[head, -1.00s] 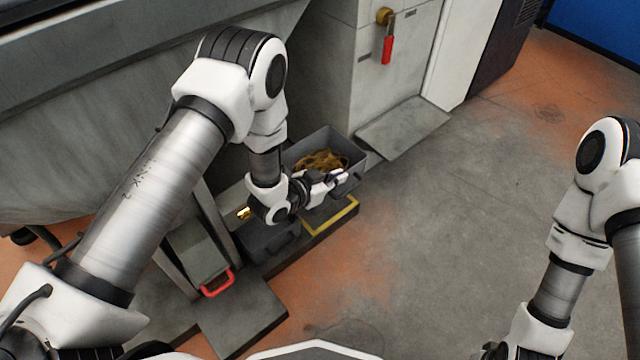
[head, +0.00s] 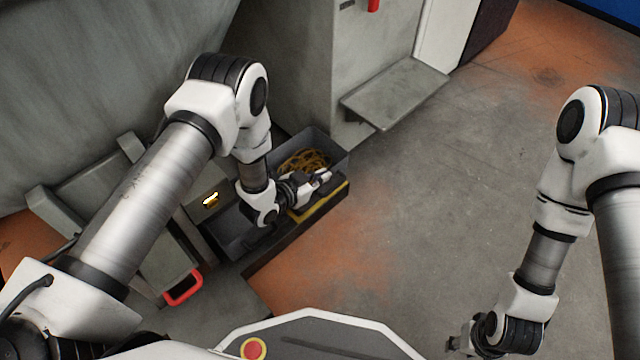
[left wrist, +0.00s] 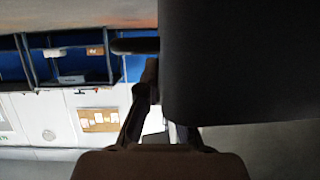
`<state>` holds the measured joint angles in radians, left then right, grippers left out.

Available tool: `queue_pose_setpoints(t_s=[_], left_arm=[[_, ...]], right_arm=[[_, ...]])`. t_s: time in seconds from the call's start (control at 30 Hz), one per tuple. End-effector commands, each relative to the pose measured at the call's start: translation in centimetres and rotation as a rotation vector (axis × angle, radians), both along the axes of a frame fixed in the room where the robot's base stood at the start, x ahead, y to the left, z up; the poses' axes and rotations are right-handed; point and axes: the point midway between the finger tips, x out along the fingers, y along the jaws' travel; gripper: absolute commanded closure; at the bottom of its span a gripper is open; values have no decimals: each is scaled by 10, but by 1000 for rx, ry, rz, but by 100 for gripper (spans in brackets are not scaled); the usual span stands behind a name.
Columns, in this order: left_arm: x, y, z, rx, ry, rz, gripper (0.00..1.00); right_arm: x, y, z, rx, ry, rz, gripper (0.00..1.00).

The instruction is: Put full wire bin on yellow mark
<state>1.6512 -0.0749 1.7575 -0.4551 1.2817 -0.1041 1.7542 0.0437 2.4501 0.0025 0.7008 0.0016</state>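The full wire bin (head: 337,160) is a grey open box with a tangle of yellow wire (head: 303,161) inside, standing by the machine's foot. The yellow mark (head: 320,204) shows as a strip along the bin's near side; the rest is hidden by the bin and my arm. My left gripper (head: 325,177) is at the bin's near wall and looks closed on it. In the left wrist view, a dark wall fills the right side, close against one finger (left wrist: 140,95); the other finger is mostly hidden. My right gripper (head: 461,342) is at the bottom, small and away from the bin.
A second grey bin (head: 228,240) stands left of the full one, partly behind my left arm. A red handle (head: 183,287) is lower left. A grey metal plate (head: 395,92) juts out behind the bin. The floor (head: 430,190) to the right is clear.

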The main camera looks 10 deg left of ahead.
Motion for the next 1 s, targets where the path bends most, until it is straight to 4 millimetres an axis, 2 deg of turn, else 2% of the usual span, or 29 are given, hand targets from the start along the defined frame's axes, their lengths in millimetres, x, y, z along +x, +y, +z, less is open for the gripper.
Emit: queue_pose_setpoints(t_s=[0.03, 0.07, 0.33, 0.87, 0.9, 0.97, 1.0], left_arm=[[1, 0, -12, 0, -5, 0, 100], [1, 0, -14, 0, -6, 0, 100], [2, 0, -12, 0, -6, 0, 100], [1, 0, -24, 0, -6, 0, 100], [0, 0, -26, 0, 0, 0, 93], [0, 0, -26, 0, 0, 0, 72], [0, 0, -26, 0, 0, 0, 69]], right_arm=[[0, 0, -10, 0, -1, -1, 63], [0, 0, -11, 0, -1, -2, 63], [1, 0, -8, 0, -2, -2, 63], [1, 0, -14, 0, -2, -3, 63], [1, 0, -14, 0, -2, -3, 63], [1, 0, -14, 0, -2, -3, 63], [1, 0, -14, 0, -2, -3, 63]])
